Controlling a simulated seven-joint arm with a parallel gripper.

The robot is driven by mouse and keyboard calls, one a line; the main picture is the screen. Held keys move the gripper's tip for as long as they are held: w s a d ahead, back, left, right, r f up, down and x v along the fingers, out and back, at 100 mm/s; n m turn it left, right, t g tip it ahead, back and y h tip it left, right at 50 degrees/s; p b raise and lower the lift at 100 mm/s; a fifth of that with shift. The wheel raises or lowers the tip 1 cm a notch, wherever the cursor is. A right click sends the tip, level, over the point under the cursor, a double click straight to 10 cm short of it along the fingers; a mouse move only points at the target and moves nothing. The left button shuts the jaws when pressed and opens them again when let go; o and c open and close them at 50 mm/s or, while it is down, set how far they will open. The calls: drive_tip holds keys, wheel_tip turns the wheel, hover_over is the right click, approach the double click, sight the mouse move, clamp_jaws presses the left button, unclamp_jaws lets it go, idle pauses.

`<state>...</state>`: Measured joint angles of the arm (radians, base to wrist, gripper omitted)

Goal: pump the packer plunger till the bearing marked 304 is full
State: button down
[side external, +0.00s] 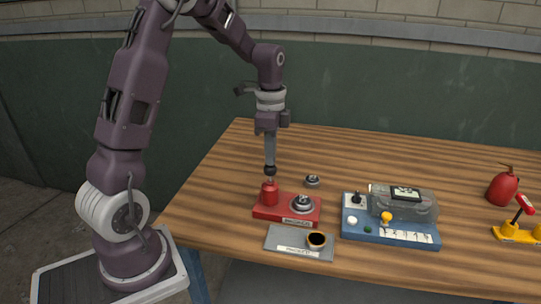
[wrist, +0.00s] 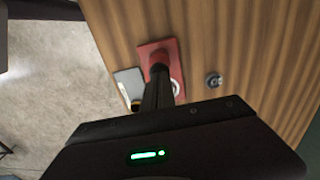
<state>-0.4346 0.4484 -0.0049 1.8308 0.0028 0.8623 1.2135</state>
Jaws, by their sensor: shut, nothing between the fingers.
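The red bearing packer (side external: 287,213) stands near the table's front left edge, with a red cylinder (side external: 270,193) upright on its left part. A dark round knob (side external: 270,170) tops the plunger above the cylinder. My gripper (side external: 270,162) is shut and empty, pointing straight down directly over the knob; whether it touches is unclear. A bearing (side external: 302,203) sits on the packer's right part. Another bearing (side external: 313,180) lies on the table behind it and shows in the wrist view (wrist: 214,80). Their markings are too small to read. In the wrist view my fingers partly hide the packer (wrist: 150,48).
A grey plate (side external: 285,244) with a dark round cup (side external: 317,240) lies in front of the packer. A blue tester (side external: 390,234) with a clear cover stands to the right. A red extinguisher-like bottle (side external: 502,188) and a yellow stand with a red lever (side external: 514,234) are far right.

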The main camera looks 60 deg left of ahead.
drive_tip(key=shift+f, duration=0.25)
drive_tip(key=shift+s+f, duration=0.1)
drive_tip(key=shift+f, duration=1.05)
wheel_tip(320, 180, up, 14)
drive_tip(key=shift+r, duration=0.2)
idle(0.8)
wheel_tip(320, 180, up, 2)
